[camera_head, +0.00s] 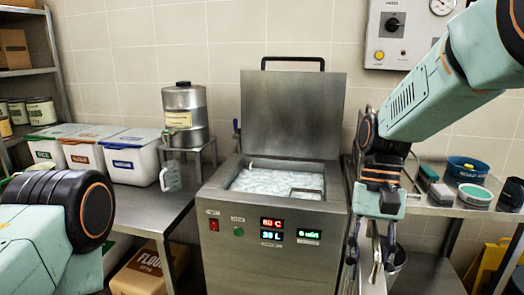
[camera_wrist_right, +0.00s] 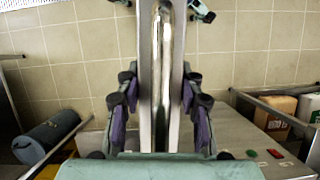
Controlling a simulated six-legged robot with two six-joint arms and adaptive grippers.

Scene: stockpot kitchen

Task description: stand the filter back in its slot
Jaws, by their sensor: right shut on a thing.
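My right gripper (camera_head: 370,258) hangs down just right of the steel cooker, at its front right corner. In the right wrist view, its two purple-padded fingers (camera_wrist_right: 160,105) are shut on a long, narrow metal piece (camera_wrist_right: 160,60), which looks like the filter or its handle. In the head view this piece is mostly hidden by the fingers. The steel cooker (camera_head: 275,250) has its lid (camera_head: 292,110) raised and pale, foamy contents (camera_head: 265,183). A dark rectangular frame (camera_head: 306,193) shows at the front right of its opening; I cannot tell if it is the slot. My left gripper is out of view.
A right shelf (camera_head: 455,207) holds a blue bowl (camera_head: 467,167) and small tubs. A flour box (camera_head: 140,275) stands low at left.

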